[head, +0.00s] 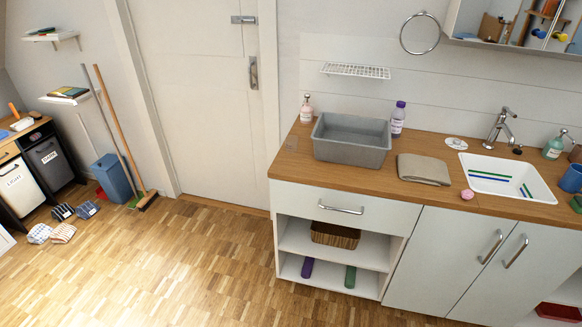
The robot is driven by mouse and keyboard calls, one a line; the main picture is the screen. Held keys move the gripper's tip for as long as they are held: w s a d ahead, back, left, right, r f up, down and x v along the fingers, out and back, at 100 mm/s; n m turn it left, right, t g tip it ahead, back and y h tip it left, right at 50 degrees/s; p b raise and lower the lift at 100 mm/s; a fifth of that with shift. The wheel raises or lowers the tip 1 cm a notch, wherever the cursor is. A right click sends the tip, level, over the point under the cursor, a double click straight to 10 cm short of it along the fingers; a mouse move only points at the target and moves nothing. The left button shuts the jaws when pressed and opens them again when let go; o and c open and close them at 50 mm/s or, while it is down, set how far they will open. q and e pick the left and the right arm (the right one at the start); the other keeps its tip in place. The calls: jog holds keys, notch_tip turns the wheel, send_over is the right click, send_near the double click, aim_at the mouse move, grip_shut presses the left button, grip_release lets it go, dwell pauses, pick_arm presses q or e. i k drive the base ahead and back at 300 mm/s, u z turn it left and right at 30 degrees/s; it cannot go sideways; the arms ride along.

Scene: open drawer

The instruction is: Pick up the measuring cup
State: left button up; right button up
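I cannot make out a measuring cup in the head view. A drawer (300,196) with a metal bar handle (341,209) is under the left part of the wooden counter (290,162). The drawer is shut, and its inside is hidden. A blue cup-like container (571,179) stands at the right edge of the picture, partly cut off; I cannot tell whether it is a measuring cup. Neither of my grippers is in view.
The counter holds a grey basin (350,152), a folded cloth (423,169), a pink ball (467,194), bottles and a white sink (500,165). A brown basket (335,235) sits on the open shelf below the drawer. The wooden floor (190,270) in front is clear.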

aim_at(292, 145)
jog(key=u, duration=1.4)
jog(key=i, duration=1.8)
jog(key=z, duration=1)
jog(key=i, duration=1.1)
jog(key=z, duration=1.05)
